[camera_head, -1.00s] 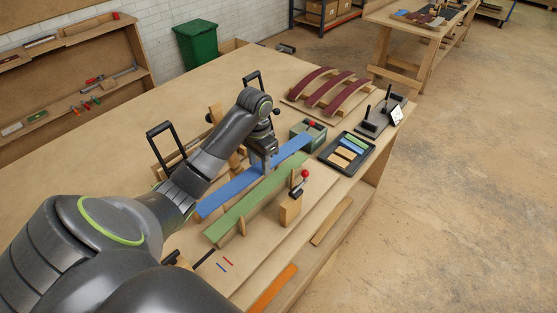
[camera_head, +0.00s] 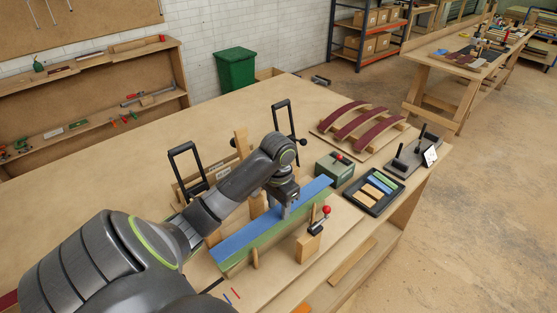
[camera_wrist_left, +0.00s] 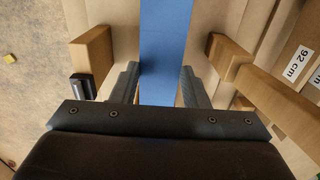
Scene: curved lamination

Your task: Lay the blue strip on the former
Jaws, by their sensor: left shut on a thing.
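The blue strip (camera_head: 240,236) is long and flat. My left gripper (camera_head: 286,208) is shut on it near its middle. The strip runs lengthwise over the green strip (camera_head: 262,241), whose near side shows just below it. I cannot tell whether the two touch. In the left wrist view the blue strip (camera_wrist_left: 165,40) passes between the fingers of my left gripper (camera_wrist_left: 160,88). The former beneath is mostly hidden by the strips; a wooden upright (camera_head: 255,258) stands at the near side. My right gripper is not in view.
A wooden block with a red-knobbed clamp (camera_head: 309,244) stands close in front of the strips. Black-handled frames (camera_head: 188,172) stand behind. A green box (camera_head: 334,168), a black tray of small strips (camera_head: 349,193) and curved dark-red laminations (camera_head: 352,122) lie to the right.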

